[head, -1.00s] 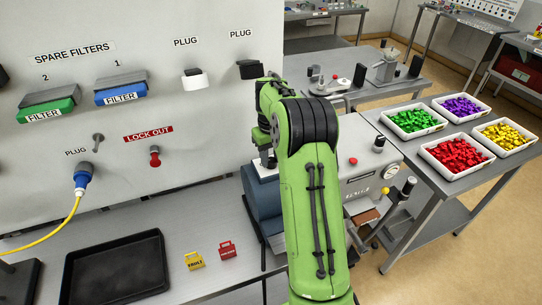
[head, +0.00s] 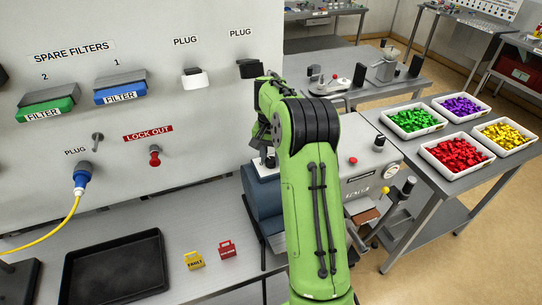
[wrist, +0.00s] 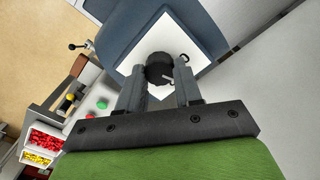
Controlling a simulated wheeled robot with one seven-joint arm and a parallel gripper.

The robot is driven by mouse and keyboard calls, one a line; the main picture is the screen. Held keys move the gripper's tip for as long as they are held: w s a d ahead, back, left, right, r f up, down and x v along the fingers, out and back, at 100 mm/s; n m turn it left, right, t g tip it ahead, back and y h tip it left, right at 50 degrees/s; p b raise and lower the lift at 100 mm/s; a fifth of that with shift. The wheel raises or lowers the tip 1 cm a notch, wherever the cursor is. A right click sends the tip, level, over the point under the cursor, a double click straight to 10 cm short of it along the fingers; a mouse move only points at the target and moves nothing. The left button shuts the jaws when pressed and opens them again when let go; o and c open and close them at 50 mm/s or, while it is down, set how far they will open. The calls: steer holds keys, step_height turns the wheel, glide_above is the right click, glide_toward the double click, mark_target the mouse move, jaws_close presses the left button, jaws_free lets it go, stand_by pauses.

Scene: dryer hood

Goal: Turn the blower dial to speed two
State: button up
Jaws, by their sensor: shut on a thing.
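The blower dial (wrist: 158,69) is a round black knob on a white square plate (wrist: 180,35), which sits on a blue-grey housing. My gripper (wrist: 160,76) has one finger on each side of the dial and is shut on it in the wrist view. A small light mark shows on the dial, but I cannot read any speed marks. In the head view the plate (head: 263,169) shows beside my green arm, on the blue-grey blower housing (head: 262,205). The fingers and the dial are too small or hidden there to make out.
A grey panel with plugs and a red lock-out knob (head: 155,156) stands at the left. A black tray (head: 115,268) and small yellow and red tags lie on the bench. A machine with levers (head: 370,180) and bins of coloured parts (head: 457,154) are at the right.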

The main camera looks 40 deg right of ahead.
mark_target(272, 159)
steer(key=m, duration=0.3)
steer(key=shift+m+b, duration=0.3)
steer(key=shift+m, duration=0.1)
steer(key=shift+m+b, duration=0.4)
steer(key=shift+m, duration=1.4)
steer(key=o, duration=1)
steer(key=shift+o, duration=0.2)
step_height(272, 159, up, 16)
steer(key=p, duration=0.4)
steer(key=shift+f, duration=0.15)
